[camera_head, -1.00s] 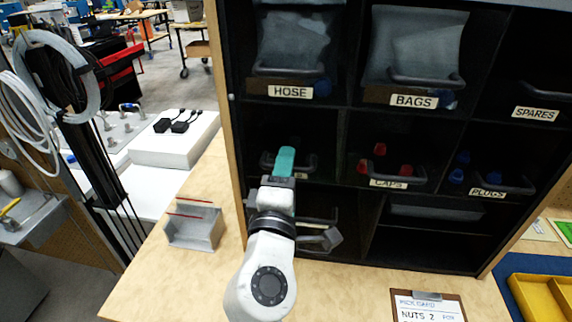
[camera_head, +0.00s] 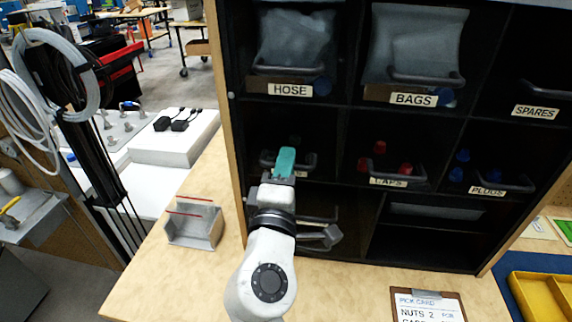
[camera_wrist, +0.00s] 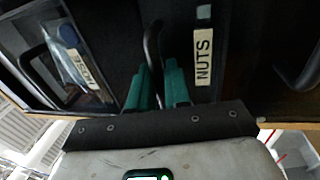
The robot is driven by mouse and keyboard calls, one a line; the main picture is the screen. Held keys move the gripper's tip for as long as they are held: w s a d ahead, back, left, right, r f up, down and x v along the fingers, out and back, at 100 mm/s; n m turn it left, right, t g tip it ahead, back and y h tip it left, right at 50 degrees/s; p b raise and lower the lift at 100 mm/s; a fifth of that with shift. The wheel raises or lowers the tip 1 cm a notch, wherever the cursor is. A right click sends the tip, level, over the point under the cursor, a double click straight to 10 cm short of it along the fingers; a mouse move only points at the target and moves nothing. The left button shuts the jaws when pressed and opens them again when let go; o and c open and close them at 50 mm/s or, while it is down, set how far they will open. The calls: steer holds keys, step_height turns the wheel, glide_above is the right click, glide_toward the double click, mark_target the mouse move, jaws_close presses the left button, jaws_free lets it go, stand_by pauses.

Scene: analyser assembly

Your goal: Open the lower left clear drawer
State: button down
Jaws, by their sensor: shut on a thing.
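The left drawer in the middle row of the black cabinet has a dark curved handle (camera_head: 307,158) and a label mostly hidden behind my gripper. In the wrist view its label (camera_wrist: 203,57) reads NUTS. My gripper (camera_head: 285,160) has green fingers and reaches up to the front of this drawer. In the wrist view my gripper (camera_wrist: 158,82) is shut on the dark handle (camera_wrist: 153,42), which passes between the fingers. The drawer front looks level with the CAPS drawer beside it; I cannot tell if it stands out at all.
A HOSE drawer (camera_head: 290,89) is above, and a CAPS drawer (camera_head: 388,181) with red parts is to the right. A small open grey bin (camera_head: 195,228) stands on the bench left of the cabinet. A pick card (camera_head: 428,305) lies at the front right.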

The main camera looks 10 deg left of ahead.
steer(key=shift+s, duration=0.1)
steer(key=s, duration=1.7)
steer(key=shift+s+a, duration=0.35)
steer(key=shift+s, duration=0.05)
steer(key=c, duration=1.3)
jaws_free()
steer(key=shift+o, duration=0.2)
steer(key=s+f+b, duration=0.1)
steer(key=s+f, duration=0.1)
steer(key=s, duration=0.8)
steer(key=shift+s+a, duration=0.15)
steer(key=shift+s, duration=0.15)
